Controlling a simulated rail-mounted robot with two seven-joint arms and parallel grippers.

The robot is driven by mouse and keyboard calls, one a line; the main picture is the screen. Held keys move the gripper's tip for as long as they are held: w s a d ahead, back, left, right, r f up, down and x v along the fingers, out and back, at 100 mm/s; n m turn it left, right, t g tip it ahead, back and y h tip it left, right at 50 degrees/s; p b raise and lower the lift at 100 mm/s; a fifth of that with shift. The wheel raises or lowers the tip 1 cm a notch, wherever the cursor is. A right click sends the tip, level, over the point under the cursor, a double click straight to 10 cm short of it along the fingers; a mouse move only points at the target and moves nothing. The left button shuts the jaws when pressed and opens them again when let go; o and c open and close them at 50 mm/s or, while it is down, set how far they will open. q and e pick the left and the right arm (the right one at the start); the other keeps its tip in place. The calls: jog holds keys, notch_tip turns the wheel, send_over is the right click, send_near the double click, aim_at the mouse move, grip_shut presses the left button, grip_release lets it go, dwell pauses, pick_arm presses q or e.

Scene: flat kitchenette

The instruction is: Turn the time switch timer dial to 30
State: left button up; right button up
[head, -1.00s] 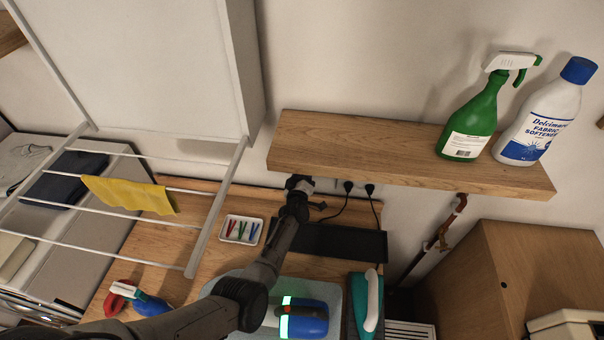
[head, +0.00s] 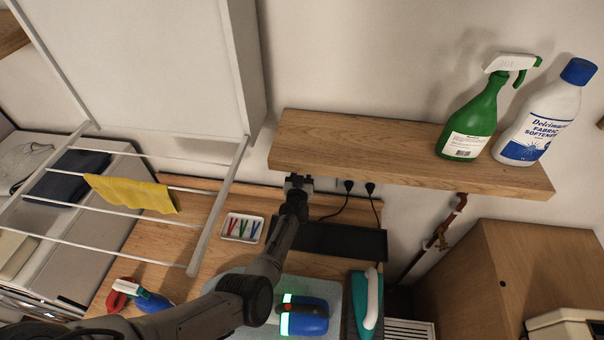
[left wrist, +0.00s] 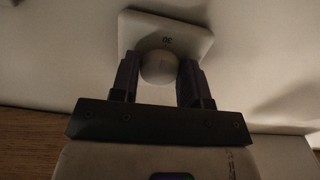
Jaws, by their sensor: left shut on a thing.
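The time switch is a pale square plate (left wrist: 190,36) on the wall with a round, light grey dial (left wrist: 158,68), seen in the left wrist view. My left gripper (left wrist: 160,80) is shut on the dial, with one dark finger on each side of it. In the head view, my left gripper (head: 299,183) is at the wall just under the left end of the wooden shelf, and the timer is hidden there. My right gripper is in neither view.
The wooden shelf (head: 380,145) overhangs the gripper, with a green spray bottle (head: 470,123) and fabric softener (head: 540,115) at its right end. Two plugs with black cords (head: 360,187) are close on the right. A drying rack (head: 212,215) stands to the left.

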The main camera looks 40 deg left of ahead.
pick_arm(q)
jog(key=shift+m, duration=0.3)
dwell(0.4)
jog(key=o, duration=0.9)
jog(key=p+v, duration=0.9)
jog(key=v, duration=0.5)
jog(key=shift+p, duration=0.4)
jog(key=shift+a, duration=0.15)
